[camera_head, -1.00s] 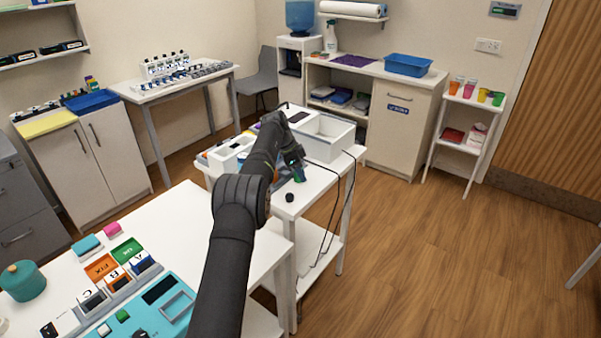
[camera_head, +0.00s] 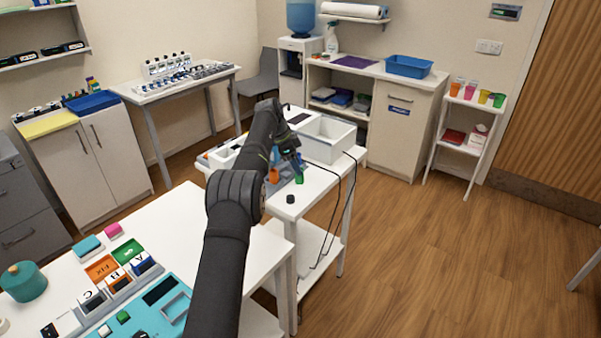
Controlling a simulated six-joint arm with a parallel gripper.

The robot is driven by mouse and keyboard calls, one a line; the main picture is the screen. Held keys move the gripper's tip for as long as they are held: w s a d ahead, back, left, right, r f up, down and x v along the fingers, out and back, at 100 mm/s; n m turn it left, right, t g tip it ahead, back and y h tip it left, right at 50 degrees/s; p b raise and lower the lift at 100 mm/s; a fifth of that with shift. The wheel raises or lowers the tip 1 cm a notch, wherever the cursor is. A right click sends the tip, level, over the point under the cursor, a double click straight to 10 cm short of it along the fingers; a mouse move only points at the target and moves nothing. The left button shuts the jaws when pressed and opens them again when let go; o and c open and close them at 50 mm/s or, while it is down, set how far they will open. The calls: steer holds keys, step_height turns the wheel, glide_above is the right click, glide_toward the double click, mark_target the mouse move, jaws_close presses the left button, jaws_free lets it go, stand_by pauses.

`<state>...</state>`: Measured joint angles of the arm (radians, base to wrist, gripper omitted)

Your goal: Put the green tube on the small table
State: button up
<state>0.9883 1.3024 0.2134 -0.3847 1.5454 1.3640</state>
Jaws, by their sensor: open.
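A small green object (camera_head: 299,179), probably the green tube, is at the front of the white table (camera_head: 322,185) in the middle of the room. It is too small to tell whether it stands or leans. My gripper (camera_head: 291,158) is open, just above and slightly left of it. I cannot tell whether the fingers touch it or are apart. My dark arm hides part of this table's left side. Which table is meant by the small table is unclear from this view.
A white open box (camera_head: 328,140) stands at the back of that table. A black round piece (camera_head: 290,199) and dark cables lie at its front and right. An orange item (camera_head: 273,175) is beside my gripper. A white stand (camera_head: 462,130) with cups is far right. Floor is clear there.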

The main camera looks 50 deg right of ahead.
mark_target(303, 176)
steer(key=v, duration=0.7)
steer(key=x, duration=1.2)
step_height(303, 176, up, 2)
steer(key=shift+r, duration=1)
steer(key=shift+f, duration=0.15)
